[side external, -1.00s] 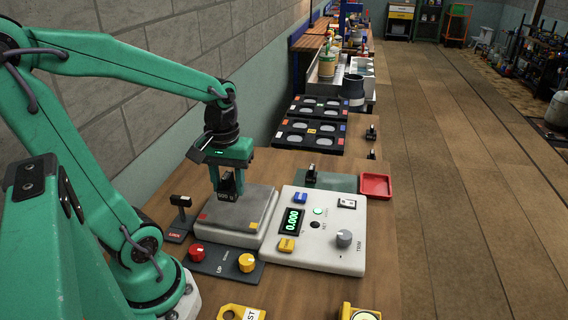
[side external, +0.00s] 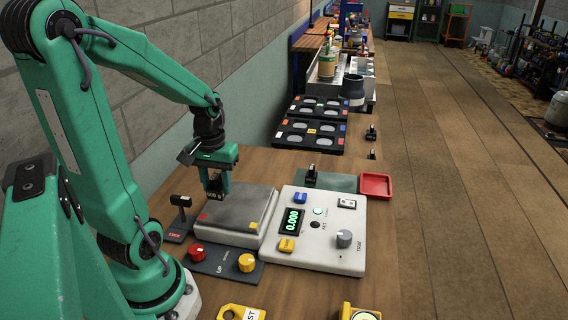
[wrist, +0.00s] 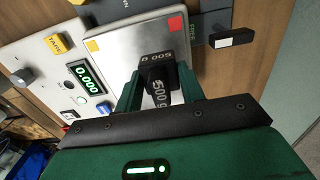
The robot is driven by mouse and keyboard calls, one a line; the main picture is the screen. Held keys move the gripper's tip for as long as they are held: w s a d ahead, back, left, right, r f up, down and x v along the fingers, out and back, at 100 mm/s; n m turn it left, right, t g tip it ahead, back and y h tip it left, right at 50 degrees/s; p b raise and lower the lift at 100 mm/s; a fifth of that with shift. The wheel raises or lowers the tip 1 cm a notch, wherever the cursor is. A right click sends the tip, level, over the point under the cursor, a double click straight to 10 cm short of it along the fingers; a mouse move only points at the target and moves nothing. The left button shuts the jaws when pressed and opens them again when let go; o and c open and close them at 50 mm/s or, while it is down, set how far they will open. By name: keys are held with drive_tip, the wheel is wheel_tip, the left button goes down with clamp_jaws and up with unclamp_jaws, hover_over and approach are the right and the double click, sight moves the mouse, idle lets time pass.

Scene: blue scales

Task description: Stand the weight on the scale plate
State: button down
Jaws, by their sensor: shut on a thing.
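My gripper (side external: 217,182) is shut on a dark weight (side external: 214,190). In the wrist view, my gripper (wrist: 158,88) has its green fingers on both sides of the black weight (wrist: 160,78), which is marked 500 g. The grey scale plate (side external: 240,212) lies below and to the right of the weight in the side view. The weight shows near the plate's far left edge, and how high it hangs is hard to tell. The plate (wrist: 115,45) also shows in the wrist view, behind the weight. The scale display (side external: 292,220) reads 0.000.
A white console (side external: 325,245) with knobs and buttons adjoins the plate on the right. A lock lever (side external: 180,210) stands at the plate's left, and a panel with red and yellow knobs (side external: 222,262) lies in front. A red tray (side external: 376,186) sits farther right.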

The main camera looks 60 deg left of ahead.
sight(218, 194)
drive_tip(key=shift+f, duration=1.9)
drive_tip(key=shift+f, duration=0.15)
drive_tip(key=c, duration=0.9)
unclamp_jaws()
drive_tip(key=shift+o, duration=0.2)
drive_tip(key=shift+r, duration=6.15)
drive_tip(key=shift+d, duration=0.1)
